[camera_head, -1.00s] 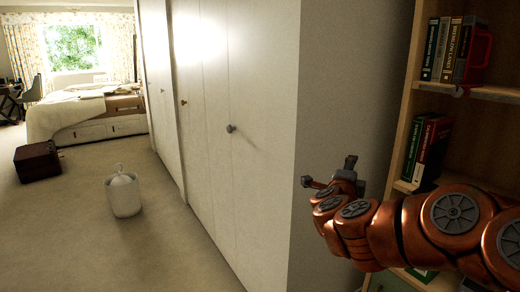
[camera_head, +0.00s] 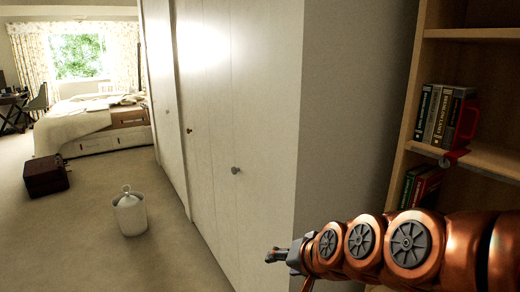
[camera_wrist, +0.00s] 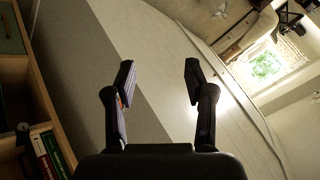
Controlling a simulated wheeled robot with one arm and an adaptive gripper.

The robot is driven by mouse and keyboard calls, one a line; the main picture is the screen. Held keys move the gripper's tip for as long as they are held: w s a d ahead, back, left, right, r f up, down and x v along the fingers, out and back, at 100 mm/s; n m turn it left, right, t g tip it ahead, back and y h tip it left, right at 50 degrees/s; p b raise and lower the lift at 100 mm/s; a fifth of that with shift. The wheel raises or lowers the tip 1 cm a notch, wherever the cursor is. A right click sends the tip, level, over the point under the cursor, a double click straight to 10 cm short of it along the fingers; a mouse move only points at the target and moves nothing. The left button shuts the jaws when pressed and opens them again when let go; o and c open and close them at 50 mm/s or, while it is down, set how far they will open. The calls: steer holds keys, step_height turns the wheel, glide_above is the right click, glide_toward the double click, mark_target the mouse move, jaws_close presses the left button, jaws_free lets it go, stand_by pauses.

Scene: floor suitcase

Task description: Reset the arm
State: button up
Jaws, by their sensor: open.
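My gripper (camera_head: 277,256) is at the end of my orange arm, low and right of centre in the head view, in front of the end of the white wardrobe. In the wrist view its two dark fingers (camera_wrist: 158,82) stand apart with nothing between them. The fingertips touch nothing that I can see. The far finger is partly hidden in the head view.
A white wardrobe (camera_head: 245,110) runs along the middle. A white bin (camera_head: 130,214) and a dark red suitcase (camera_head: 46,175) rest on the open carpet, left.

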steer(key=s+d+r+n+g+h+p, duration=0.1)
steer(key=s+d+g+p, duration=0.2)
steer(key=s, duration=0.6)
steer(key=s+d+r+n+g+h+p, duration=0.1)
steer(key=s+d+g+h+p, duration=0.1)
steer(key=s+d, duration=0.3)
steer(key=s+d+r+n+g+h+p, duration=0.1)
steer(key=s+d+g+p, duration=0.3)
steer(key=s, duration=0.8)
steer(key=shift+s+d+h+p, duration=0.3)
steer(key=shift+d+h+p, duration=0.05)
steer(key=shift+h, duration=0.05)
